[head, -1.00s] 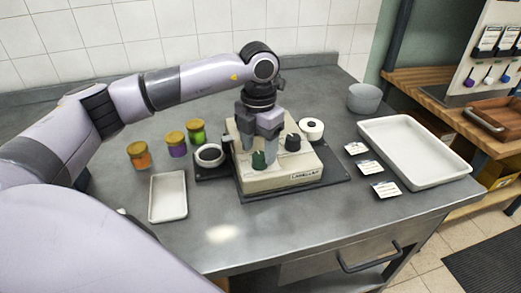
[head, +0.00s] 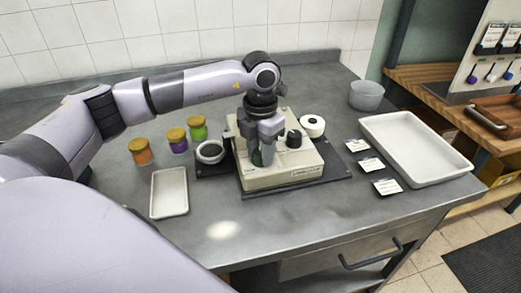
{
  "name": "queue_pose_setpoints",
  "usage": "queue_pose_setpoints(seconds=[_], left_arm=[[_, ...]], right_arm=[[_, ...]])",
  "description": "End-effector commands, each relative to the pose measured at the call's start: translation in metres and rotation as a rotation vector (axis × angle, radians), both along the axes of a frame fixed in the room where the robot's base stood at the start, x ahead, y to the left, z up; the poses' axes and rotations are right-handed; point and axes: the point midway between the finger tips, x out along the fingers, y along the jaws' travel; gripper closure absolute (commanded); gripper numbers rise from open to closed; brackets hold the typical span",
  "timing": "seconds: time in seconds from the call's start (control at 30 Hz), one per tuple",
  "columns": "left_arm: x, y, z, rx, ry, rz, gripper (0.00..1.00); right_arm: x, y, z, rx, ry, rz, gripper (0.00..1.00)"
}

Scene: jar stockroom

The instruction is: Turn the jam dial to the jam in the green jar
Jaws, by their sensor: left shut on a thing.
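The labelling machine (head: 282,178) is a cream box on a dark base plate with a dark green dial (head: 257,159) and a black dial (head: 294,139) on its top. My left gripper (head: 261,158) points down over the machine and is shut on the green dial, which is partly hidden between the fingers. The dial's pointer and markings are too small or covered to read. The green jar (head: 197,130) stands behind the machine's left side, beside the purple jar (head: 178,143) and the orange jar (head: 142,154). My right gripper is not in view.
A small white tray (head: 154,196) lies left, a large one (head: 450,171) right. Several cards (head: 371,164) lie between. The front table is clear.

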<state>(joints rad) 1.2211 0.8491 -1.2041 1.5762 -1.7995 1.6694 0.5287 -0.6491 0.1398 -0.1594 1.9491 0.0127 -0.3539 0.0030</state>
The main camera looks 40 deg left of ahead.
Motion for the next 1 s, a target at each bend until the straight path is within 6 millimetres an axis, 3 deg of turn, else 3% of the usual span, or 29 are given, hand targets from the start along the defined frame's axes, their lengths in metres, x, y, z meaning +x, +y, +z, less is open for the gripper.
queue_pose_setpoints(seconds=[1.0], left_arm=[[0.001,0.000,0.001,0.000,-0.005,-0.737,0.95]], right_arm=[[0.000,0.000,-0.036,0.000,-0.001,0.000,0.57]])
